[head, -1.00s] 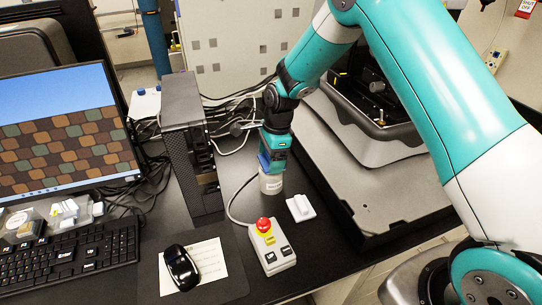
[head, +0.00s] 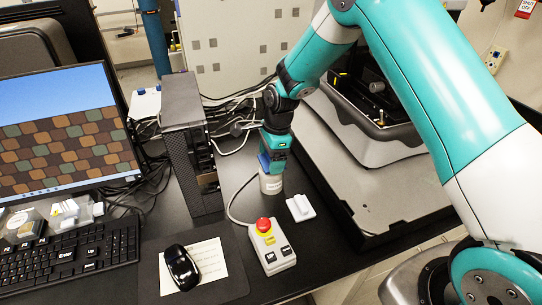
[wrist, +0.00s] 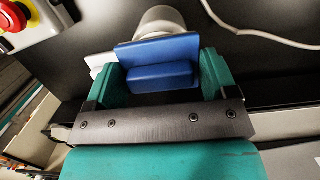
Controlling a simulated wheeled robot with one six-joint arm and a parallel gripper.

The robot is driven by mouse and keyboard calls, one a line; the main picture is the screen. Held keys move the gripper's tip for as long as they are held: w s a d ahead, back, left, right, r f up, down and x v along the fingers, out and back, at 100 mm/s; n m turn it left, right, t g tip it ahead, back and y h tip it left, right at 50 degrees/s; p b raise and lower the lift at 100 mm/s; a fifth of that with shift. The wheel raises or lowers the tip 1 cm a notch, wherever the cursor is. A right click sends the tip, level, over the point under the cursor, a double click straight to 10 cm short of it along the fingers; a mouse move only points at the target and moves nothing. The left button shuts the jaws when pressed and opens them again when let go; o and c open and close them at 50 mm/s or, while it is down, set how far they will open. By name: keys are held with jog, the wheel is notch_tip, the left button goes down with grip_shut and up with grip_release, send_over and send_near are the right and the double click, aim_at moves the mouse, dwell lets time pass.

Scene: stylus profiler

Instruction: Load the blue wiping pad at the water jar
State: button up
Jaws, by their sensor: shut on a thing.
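My gripper (head: 273,158) points down at the middle of the black bench. It is shut on the blue wiping pad (wrist: 160,50), which sits between its teal fingers in the wrist view. The pad also shows as a small blue edge in the head view (head: 264,162). The water jar (head: 271,184) is a pale round pot with a label, standing on the bench just under my gripper. It shows behind the pad in the wrist view (wrist: 162,18). The pad is at the jar's top; whether it touches the jar or water I cannot tell.
A white pad with a raised grip (head: 300,207) lies right of the jar. A control box with a red emergency button (head: 264,226) stands in front. A dark computer tower (head: 190,145) stands left, and the profiler's grey base (head: 375,190) right. A grey cable runs beside the jar.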

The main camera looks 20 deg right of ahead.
jog(key=shift+r+p, duration=2.5)
jog(key=shift+r, duration=0.95)
